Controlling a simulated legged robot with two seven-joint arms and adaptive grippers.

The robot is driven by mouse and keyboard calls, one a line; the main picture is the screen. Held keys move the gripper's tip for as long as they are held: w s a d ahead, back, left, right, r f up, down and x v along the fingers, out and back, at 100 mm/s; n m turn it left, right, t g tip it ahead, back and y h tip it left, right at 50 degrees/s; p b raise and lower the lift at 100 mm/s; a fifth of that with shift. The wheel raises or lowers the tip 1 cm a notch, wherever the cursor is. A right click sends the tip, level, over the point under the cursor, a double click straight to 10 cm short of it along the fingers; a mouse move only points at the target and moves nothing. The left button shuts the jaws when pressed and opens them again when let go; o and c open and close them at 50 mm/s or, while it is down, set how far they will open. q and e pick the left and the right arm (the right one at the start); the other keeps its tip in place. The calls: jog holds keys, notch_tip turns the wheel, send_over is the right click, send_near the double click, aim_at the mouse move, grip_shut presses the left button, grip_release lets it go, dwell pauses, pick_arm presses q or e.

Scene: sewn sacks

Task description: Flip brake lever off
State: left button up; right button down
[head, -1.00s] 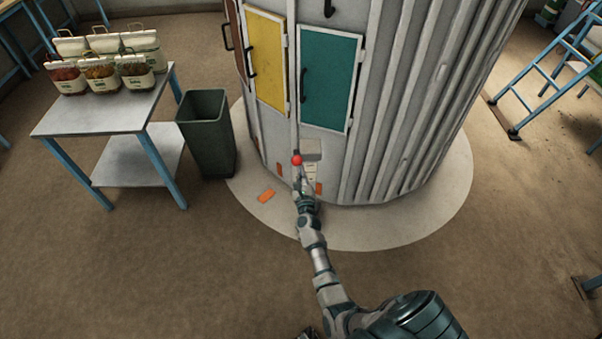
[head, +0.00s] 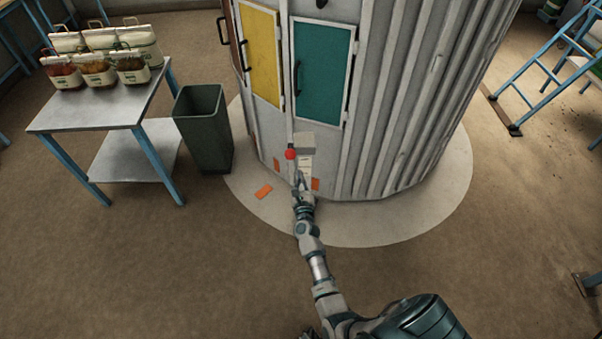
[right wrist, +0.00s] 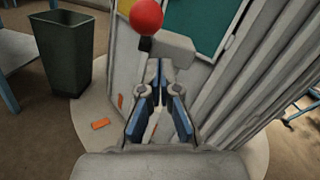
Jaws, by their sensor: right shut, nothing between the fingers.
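The brake lever shows as a red ball knob (head: 290,154) on a short dark stem, beside a pale grey box (head: 303,143) low on the ribbed cylinder. In the right wrist view the red knob (right wrist: 146,16) is at the top, with the grey box (right wrist: 174,48) to its right. My right gripper (head: 297,176) is just below the knob in the head view. In the right wrist view its fingers (right wrist: 160,72) are together at the tips and hold nothing. Whether they touch the lever or box cannot be told. My left gripper is not in view.
The grey cylinder (head: 385,110) has a yellow door (head: 260,58) and a teal door (head: 322,73). A dark bin (head: 203,128) and a metal table (head: 100,108) with several sacks stand left. A blue ladder (head: 545,75) is at right.

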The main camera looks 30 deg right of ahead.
pick_arm(q)
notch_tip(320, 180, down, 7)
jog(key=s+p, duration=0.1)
jog(key=p, duration=0.1)
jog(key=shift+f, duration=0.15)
pick_arm(e)
jog(key=s+a+r, duration=0.3)
jog(key=s+r, duration=0.1)
jog(key=s, duration=0.2)
jog(key=shift+s+a+r, duration=0.15)
jog(key=shift+a+r, duration=0.05)
jog(key=shift+r, duration=0.1)
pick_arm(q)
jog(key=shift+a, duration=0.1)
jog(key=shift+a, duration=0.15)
pick_arm(e)
jog(key=shift+a, duration=0.2)
